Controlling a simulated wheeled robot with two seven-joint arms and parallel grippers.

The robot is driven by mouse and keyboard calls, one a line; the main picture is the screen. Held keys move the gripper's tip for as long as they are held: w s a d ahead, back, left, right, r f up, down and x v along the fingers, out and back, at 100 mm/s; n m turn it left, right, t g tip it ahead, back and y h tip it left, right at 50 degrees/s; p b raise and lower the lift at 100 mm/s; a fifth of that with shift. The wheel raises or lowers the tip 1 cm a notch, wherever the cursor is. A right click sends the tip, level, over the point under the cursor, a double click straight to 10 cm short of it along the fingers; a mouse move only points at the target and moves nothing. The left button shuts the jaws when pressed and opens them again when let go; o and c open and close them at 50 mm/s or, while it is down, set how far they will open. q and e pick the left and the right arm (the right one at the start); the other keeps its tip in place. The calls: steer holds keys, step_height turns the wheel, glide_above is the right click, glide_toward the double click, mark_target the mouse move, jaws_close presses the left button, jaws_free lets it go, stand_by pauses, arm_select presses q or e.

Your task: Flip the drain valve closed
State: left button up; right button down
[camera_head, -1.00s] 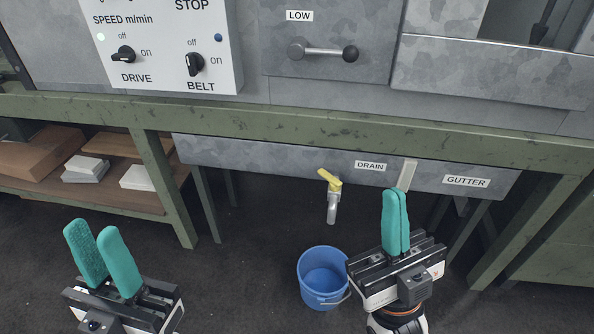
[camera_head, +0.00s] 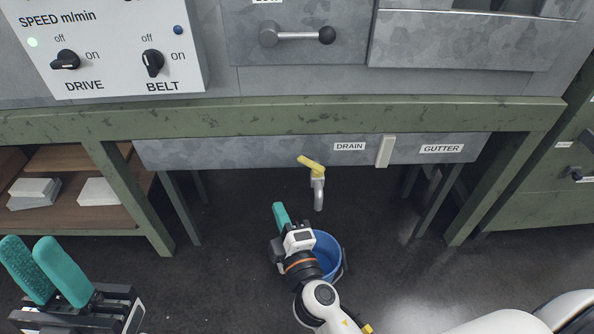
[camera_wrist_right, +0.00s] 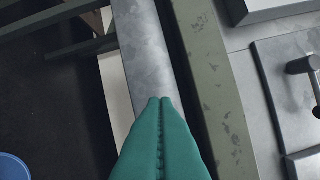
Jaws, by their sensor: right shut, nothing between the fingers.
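The drain valve's yellow lever (camera_head: 311,165) lies slanted, upper left to lower right, over a grey spout (camera_head: 318,193) below the DRAIN label (camera_head: 349,146). My right gripper (camera_head: 280,207) is shut and empty, lower and left of the lever and apart from it in the picture. In the right wrist view its teal fingers (camera_wrist_right: 161,103) are pressed together against a background of the grey trough; the lever is not visible there. My left gripper (camera_head: 28,242) is open and empty at the lower left, far from the valve.
A blue bucket (camera_head: 326,255) stands on the floor below the spout, partly hidden by my right arm; its rim shows in the wrist view (camera_wrist_right: 12,167). The green frame rail (camera_head: 250,117) runs above the trough (camera_head: 220,152). A shelf with boxes (camera_head: 100,191) is at left.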

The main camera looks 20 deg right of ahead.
steer(key=d+f+h, duration=0.1)
steer(key=h, duration=0.1)
steer(key=d+f+h, duration=0.1)
steer(key=d+h, duration=0.1)
steer(key=shift+s+g, duration=0.15)
steer(key=shift+g, duration=0.25)
glide_toward(298, 161)
steer(key=w+a, duration=0.2)
steer(key=w, duration=0.2)
steer(key=shift+w+d+f, duration=0.1)
steer(key=shift+w+d, duration=0.4)
steer(key=shift+d, duration=0.2)
steer(key=shift+w+d, duration=0.45)
steer(key=shift+d, duration=0.3)
